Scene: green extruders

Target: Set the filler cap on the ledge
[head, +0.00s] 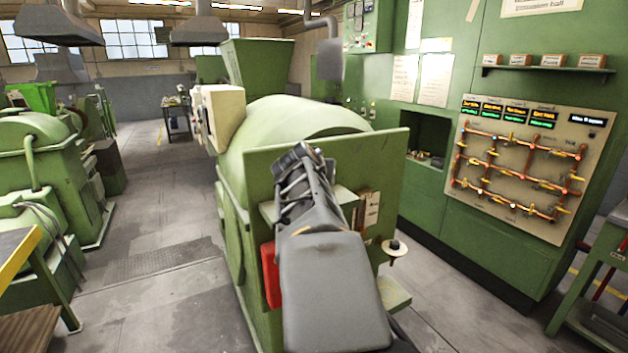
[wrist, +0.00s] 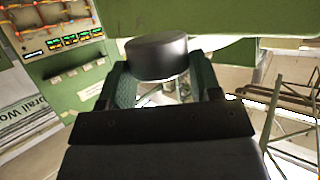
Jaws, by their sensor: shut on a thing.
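The filler cap (wrist: 157,56) looks like a short black cylinder in the wrist view. My gripper (wrist: 162,86) is shut on it, with one green-sided finger at each side. The cap is at the fingertips, close to a green surface (wrist: 225,52) of the machine; I cannot tell whether they touch. In the head view my gripper (head: 300,160) is in front of the green machine's upright end plate (head: 375,160), and the cap cannot be made out clearly there. A pale green ledge (head: 268,211) juts from that plate, partly hidden by my arm.
A round pale disc with a dark knob (head: 394,246) sticks out at the plate's right. A red panel (head: 270,275) is at lower left. A wall cabinet with a pipe panel (head: 520,180) and a shelf of small boxes (head: 545,69) stands right. Open floor lies left.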

